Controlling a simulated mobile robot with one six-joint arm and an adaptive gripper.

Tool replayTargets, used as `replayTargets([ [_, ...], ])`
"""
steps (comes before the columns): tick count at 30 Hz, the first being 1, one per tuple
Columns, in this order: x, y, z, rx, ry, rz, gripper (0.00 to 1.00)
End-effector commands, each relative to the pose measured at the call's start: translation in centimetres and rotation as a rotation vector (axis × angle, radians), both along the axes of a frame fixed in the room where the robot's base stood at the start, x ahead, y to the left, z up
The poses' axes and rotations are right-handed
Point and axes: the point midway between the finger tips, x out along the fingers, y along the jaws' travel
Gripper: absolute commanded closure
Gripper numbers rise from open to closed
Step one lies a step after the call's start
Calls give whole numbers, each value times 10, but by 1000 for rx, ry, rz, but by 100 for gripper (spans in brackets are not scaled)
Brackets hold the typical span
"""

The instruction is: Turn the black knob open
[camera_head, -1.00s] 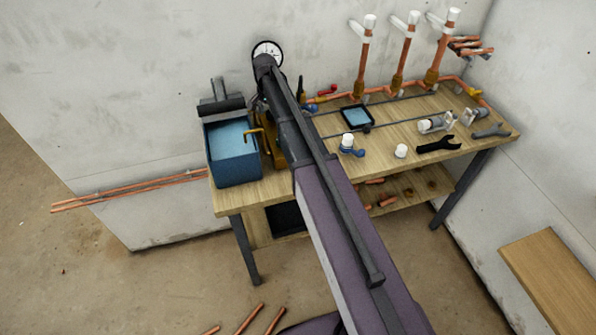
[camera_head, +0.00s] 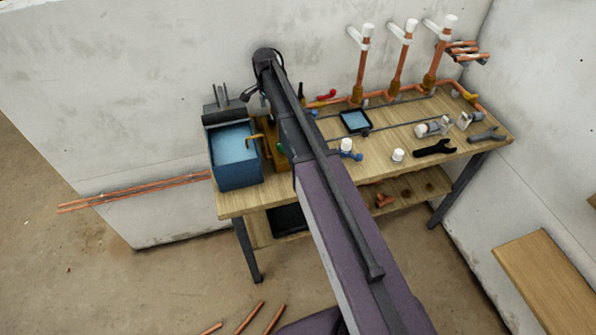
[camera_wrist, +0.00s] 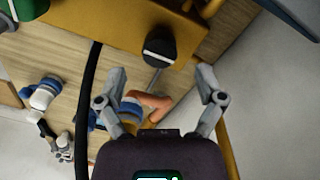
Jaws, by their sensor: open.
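In the wrist view the black knob (camera_wrist: 160,46) sits on the face of a yellow-orange body (camera_wrist: 120,22). A pale line shows across the knob's edge. My gripper (camera_wrist: 162,74) is open and empty, its two fingers spread to either side below the knob in the picture. The knob is not between the fingertips, and I see no contact. In the head view my arm hides the knob, and only part of the yellow-orange body (camera_head: 277,158) shows beside it.
A blue open box (camera_head: 235,172) stands left of the arm on the wooden bench (camera_head: 330,172). A black hose (camera_wrist: 88,110) runs left of my gripper. Copper pipes with white caps (camera_head: 368,30) rise along the wall.

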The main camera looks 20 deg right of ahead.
Motion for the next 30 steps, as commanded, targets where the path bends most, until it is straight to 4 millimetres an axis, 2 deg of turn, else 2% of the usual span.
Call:
replayTargets([
  [1,0,0,9,0,0,0,13],
  [12,1,1,36,0,0,1,13],
  [15,-16,0,28,2,-1,46,13],
  [30,-84,-1,16,12,-5,300,13],
])
